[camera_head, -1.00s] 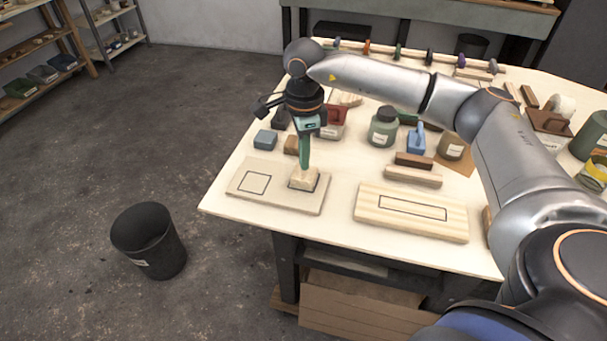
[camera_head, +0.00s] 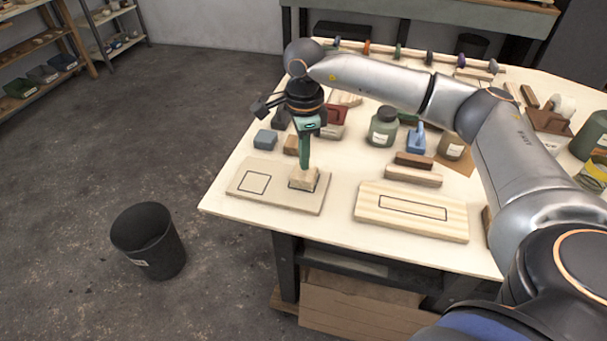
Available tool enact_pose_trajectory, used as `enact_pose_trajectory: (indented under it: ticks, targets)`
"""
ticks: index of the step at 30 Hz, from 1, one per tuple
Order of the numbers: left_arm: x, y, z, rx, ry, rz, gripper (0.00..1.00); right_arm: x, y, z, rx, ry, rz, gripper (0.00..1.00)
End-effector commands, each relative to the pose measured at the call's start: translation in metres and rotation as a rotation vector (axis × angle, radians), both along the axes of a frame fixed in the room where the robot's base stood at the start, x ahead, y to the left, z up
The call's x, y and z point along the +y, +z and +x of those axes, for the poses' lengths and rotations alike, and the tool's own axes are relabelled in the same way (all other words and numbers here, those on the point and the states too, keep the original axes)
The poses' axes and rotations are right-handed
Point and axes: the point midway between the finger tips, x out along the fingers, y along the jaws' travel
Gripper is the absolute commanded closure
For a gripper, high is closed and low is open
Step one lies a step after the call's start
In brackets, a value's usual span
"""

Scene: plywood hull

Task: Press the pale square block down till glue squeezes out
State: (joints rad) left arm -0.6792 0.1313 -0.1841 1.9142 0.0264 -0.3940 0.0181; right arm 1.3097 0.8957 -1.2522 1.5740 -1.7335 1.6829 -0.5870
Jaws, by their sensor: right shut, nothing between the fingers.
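The pale square block (camera_head: 303,181) sits on the right-hand outlined square of a flat wooden board (camera_head: 240,195) at the table's front left. My right gripper (camera_head: 304,168) points straight down with its fingers shut and the tips at the top of the block. I cannot tell how hard they bear on it. No glue clearly shows at the block's edges; the far side is hidden. The left outlined square on the board is bare. My left gripper is out of view.
A second board (camera_head: 410,212) with an outlined rectangle lies to the right. A black bin (camera_head: 148,241) is on the floor at left.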

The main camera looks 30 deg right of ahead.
Motion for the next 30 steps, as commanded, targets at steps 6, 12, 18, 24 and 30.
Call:
enact_pose_trajectory:
  ticks: [6,12,18,24,30]
  targets:
    - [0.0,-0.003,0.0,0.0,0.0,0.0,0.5,0.0,-0.004,0.0,0.0,0.0,0.0,1.0]
    - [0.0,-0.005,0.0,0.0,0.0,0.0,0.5,0.0,-0.007,0.0,0.0,0.0,0.0,1.0]
    - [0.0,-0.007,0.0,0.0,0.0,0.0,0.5,0.0,-0.01,0.0,0.0,0.0,0.0,1.0]
    - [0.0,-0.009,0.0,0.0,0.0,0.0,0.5,0.0,-0.013,0.0,0.0,0.0,0.0,1.0]
    - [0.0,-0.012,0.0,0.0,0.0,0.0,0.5,0.0,-0.016,0.0,0.0,0.0,0.0,1.0]
